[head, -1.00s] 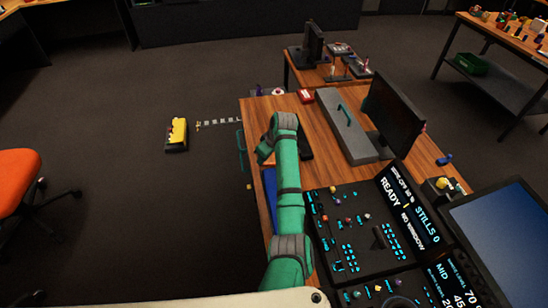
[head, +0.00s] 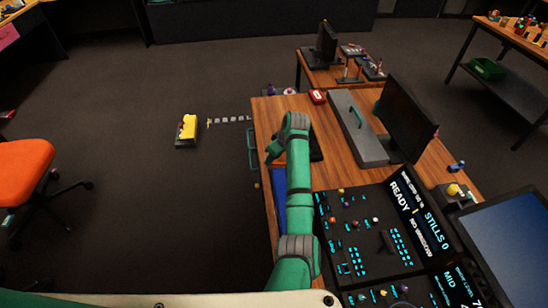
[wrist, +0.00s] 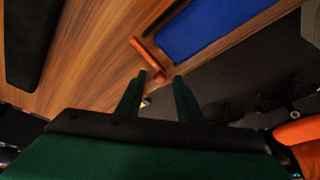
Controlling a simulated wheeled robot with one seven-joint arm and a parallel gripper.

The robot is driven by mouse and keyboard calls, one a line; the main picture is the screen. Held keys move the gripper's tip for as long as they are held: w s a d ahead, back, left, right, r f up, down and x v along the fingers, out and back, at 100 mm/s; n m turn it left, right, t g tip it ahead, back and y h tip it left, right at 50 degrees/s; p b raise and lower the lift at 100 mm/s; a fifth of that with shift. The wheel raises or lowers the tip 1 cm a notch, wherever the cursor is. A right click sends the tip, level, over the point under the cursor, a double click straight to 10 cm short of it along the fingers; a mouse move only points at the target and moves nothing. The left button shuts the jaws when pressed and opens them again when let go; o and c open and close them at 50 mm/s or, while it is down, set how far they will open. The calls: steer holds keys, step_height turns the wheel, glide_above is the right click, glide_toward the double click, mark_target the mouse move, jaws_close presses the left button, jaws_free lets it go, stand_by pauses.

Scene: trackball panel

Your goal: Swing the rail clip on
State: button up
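My gripper (wrist: 160,78) is open, with a clear gap between its two green fingers and nothing held. It hangs near the left edge of the wooden desk (head: 268,112). In the wrist view, a short reddish-brown bar (wrist: 148,58) lies just beyond the fingertips, at the desk edge beside a blue mat (wrist: 205,28). I cannot tell if this bar is the rail clip. A teal frame (head: 251,150) shows along the desk's left side in the head view.
A control panel (head: 350,265) with knobs, a monitor (head: 406,118) and a grey case (head: 358,130) with a teal handle occupy the desk. An orange chair (head: 25,170) stands at left. A black-and-yellow object (head: 187,130) lies on the floor.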

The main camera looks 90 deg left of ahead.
steer(key=v, duration=1)
steer(key=shift+r, duration=0.2)
